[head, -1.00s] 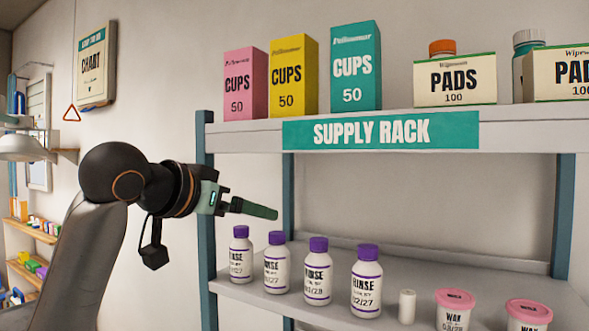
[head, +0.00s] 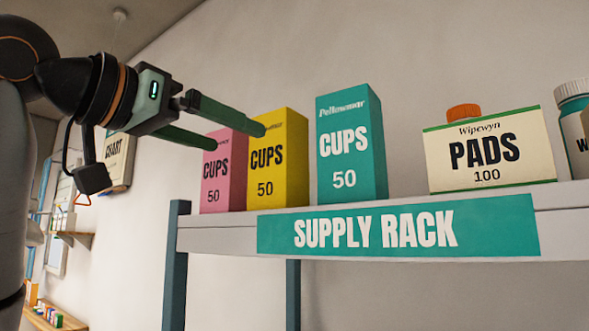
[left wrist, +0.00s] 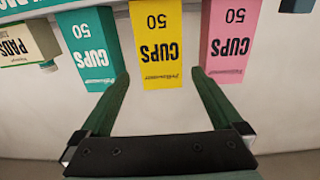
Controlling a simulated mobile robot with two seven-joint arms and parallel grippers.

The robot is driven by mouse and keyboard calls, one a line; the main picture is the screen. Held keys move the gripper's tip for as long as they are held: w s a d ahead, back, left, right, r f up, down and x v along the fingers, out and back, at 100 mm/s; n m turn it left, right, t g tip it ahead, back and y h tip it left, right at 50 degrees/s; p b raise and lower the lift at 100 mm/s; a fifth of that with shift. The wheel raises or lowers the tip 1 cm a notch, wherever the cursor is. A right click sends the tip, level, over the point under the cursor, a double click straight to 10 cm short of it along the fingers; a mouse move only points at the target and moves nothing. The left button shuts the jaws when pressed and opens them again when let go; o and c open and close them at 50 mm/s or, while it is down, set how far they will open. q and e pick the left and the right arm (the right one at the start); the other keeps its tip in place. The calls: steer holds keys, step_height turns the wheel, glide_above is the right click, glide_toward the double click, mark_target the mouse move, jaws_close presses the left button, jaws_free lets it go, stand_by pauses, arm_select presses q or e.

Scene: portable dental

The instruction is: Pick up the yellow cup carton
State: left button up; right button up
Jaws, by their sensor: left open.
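The yellow cup carton (head: 279,158) stands upright on the top shelf, between a pink cup carton (head: 223,170) and a teal cup carton (head: 350,146). My left gripper (head: 240,138) is open and empty, reaching in from the left at the height of the cartons' upper parts. In the head view one finger overlaps the yellow carton's top left corner and the other overlaps the pink carton. In the left wrist view, which is upside down, the yellow carton (left wrist: 156,45) lies ahead between the two open fingers (left wrist: 158,82). No contact with it is visible. My right gripper is not in view.
The supply rack shelf (head: 215,236) carries the cartons, with a teal sign (head: 400,230) on its front edge. A pads box (head: 488,152) stands right of the teal carton, with an orange-capped bottle (head: 464,111) behind it. Neighbouring cartons stand close beside the yellow one.

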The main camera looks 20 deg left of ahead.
mark_target(266, 148)
arm_select(q)
steer(key=p+x, duration=0.1)
steer(key=x, duration=0.5)
steer(key=shift+r+p, duration=0.1)
steer(key=shift+p, duration=0.3)
steer(key=p+x, duration=0.2)
steer(key=x, duration=0.3)
steer(key=shift+w+d, duration=0.1)
steer(key=shift+w, duration=0.25)
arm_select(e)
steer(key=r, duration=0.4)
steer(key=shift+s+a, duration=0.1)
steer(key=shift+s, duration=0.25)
arm_select(q)
steer(key=shift+s, duration=0.1)
steer(key=c, duration=1.1)
steer(key=shift+c, duration=0.2)
steer(key=shift+r, duration=4.95)
